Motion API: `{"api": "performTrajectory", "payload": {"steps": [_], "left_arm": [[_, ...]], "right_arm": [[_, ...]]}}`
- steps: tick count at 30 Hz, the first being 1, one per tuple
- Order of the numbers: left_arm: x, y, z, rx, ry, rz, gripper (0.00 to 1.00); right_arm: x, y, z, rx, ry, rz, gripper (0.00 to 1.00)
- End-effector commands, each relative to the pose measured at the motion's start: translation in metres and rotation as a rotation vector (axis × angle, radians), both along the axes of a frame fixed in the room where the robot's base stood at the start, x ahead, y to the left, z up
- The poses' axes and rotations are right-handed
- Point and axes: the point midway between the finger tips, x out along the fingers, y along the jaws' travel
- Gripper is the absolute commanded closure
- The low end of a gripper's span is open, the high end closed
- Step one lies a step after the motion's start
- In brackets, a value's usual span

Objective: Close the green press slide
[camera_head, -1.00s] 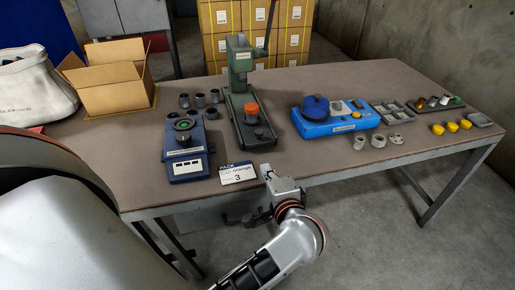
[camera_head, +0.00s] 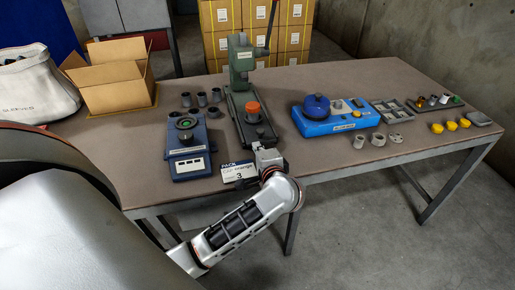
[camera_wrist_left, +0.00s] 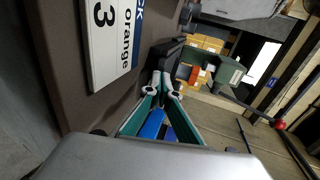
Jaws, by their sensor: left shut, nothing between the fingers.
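The green press (camera_head: 241,62) stands upright at the back middle of the table, with a long dark green slide base (camera_head: 240,128) running toward the front edge. An orange cylinder (camera_head: 253,110) sits on the slide, in front of the press column rather than under it. My left gripper (camera_head: 261,149) is at the front end of the slide, fingers shut and empty. In the left wrist view its fingertips (camera_wrist_left: 163,78) point at the dark front end of the slide (camera_wrist_left: 165,52); I cannot tell whether they touch. The orange cylinder (camera_wrist_left: 203,73) shows beyond. My right gripper is out of view.
A white card reading "orange 3" (camera_head: 238,173) is beside my left gripper at the table's front edge. A blue device with a green button (camera_head: 187,145) lies left, and a blue unit with a round knob (camera_head: 335,115) lies right. Grey cups (camera_head: 201,99) stand left of the press.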

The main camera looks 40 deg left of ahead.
Motion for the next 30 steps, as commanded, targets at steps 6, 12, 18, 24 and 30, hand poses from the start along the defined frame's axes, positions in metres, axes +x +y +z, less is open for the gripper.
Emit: {"api": "performTrajectory", "payload": {"steps": [6,12,18,24,30], "left_arm": [[0.0,0.0,-0.001,0.0,0.0,0.0,1.0],[0.004,0.005,-0.007,-0.004,0.004,0.001,1.0],[0.015,0.02,-0.017,-0.004,0.014,0.003,1.0],[0.033,0.041,-0.015,-0.002,0.014,0.002,1.0],[0.053,0.063,-0.009,-0.001,0.008,0.001,1.0]], "right_arm": [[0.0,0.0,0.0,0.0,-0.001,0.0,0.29],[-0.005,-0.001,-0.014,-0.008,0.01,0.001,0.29],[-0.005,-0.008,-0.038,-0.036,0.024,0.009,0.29],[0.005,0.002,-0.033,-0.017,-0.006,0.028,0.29],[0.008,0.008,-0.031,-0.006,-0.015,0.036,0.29]]}}
